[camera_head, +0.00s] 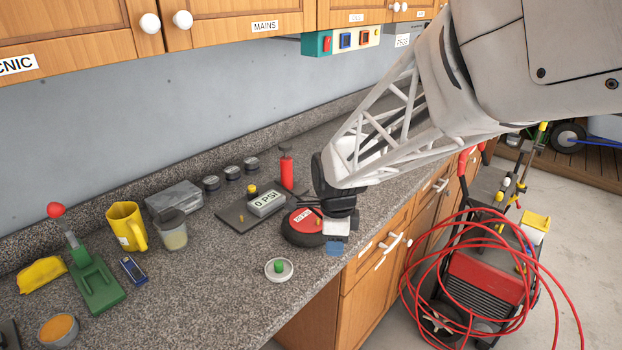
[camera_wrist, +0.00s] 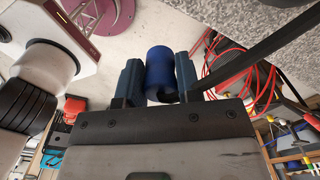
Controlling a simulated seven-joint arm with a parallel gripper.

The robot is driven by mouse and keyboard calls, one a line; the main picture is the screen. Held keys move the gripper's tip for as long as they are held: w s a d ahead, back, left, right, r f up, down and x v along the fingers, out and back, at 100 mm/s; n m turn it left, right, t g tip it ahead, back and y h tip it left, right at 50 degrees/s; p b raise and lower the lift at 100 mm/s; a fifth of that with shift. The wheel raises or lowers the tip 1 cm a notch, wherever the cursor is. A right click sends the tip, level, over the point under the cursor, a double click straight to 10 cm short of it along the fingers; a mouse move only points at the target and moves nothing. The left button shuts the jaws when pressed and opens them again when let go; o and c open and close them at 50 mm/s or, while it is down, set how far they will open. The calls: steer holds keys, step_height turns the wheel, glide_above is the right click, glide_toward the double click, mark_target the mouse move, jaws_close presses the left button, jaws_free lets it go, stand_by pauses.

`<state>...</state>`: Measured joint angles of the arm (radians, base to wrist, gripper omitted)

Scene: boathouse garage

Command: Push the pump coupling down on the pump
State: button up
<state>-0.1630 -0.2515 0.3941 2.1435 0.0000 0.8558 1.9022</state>
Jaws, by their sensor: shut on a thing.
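I cannot tell for sure whether this cylinder is the pump coupling. A red upright pump (camera_head: 287,172) with a black top stands at the back of the counter, behind the gripper and apart from it. A dark board (camera_head: 232,215) with a gauge (camera_head: 267,203) reading 0 PSI lies left of the pump.
A red-topped black round object (camera_head: 302,228) sits close beside my gripper on the counter. A white dish (camera_head: 279,269) with a green knob is in front. A yellow mug (camera_head: 127,227), a jar (camera_head: 172,230) and a green press (camera_head: 95,285) stand left.

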steer(key=shift+r, duration=0.15)
stand_by(0.6)
steer(key=shift+r, duration=2.1)
steer(key=shift+w, duration=0.1)
steer(key=shift+w+a, duration=0.35)
steer(key=shift+w, duration=0.1)
steer(key=w+a+f, duration=0.2)
steer(key=w+a, duration=0.5)
steer(key=a, duration=0.1)
steer(key=w+a+f, duration=0.1)
steer(key=w+a, duration=0.6)
steer(key=a, duration=0.1)
steer(key=w+a+f, duration=0.2)
steer(key=w+a, duration=0.5)
steer(key=a, duration=0.1)
steer(key=shift+w+f, duration=0.15)
steer(key=shift+f, duration=0.15)
steer(key=shift+f, duration=0.1)
